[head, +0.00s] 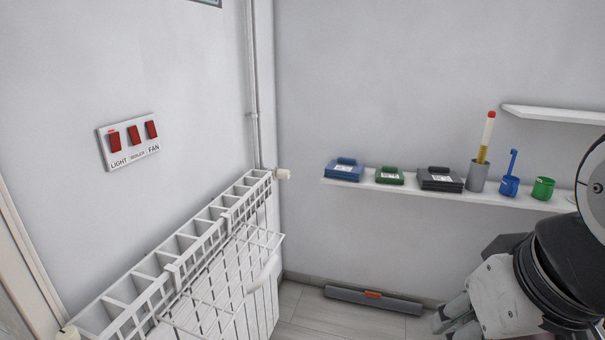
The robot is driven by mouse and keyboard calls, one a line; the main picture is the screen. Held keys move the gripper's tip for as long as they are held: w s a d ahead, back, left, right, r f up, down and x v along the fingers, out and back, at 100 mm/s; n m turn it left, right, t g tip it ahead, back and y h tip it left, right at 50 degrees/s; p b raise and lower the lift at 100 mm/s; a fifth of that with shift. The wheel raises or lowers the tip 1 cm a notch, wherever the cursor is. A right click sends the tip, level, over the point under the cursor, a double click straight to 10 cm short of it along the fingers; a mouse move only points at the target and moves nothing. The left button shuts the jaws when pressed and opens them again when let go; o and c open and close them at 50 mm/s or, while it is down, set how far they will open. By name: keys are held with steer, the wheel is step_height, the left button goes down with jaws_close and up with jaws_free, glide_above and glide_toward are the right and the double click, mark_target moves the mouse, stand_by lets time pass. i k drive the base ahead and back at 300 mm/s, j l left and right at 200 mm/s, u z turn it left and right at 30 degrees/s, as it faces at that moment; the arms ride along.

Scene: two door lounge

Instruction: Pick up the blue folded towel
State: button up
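A blue folded towel (343,173) lies flat at the left end of the lower wall shelf (400,188). It has a white label on its front and a dark raised piece on top. My gripper (447,318) is at the lower right, below the shelf and to the right of the towel, well apart from it. Its fingers point to the lower left, and the frame does not show clearly whether they are open or shut. Nothing is seen in it.
Right of the towel stand a green folded item (389,176), a dark one (440,179), a grey holder (478,177), a blue cup (510,186) and a green cup (543,188). A white radiator with a rack (215,250) fills the left. A grey bar (373,300) lies on the floor.

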mark_target(345, 169)
steer(key=i+z, duration=0.35)
steer(key=i, duration=1.3)
steer(key=i+j+z, duration=0.35)
steer(key=i, duration=0.4)
steer(key=i+j+z, duration=0.4)
steer(key=i+j, duration=0.25)
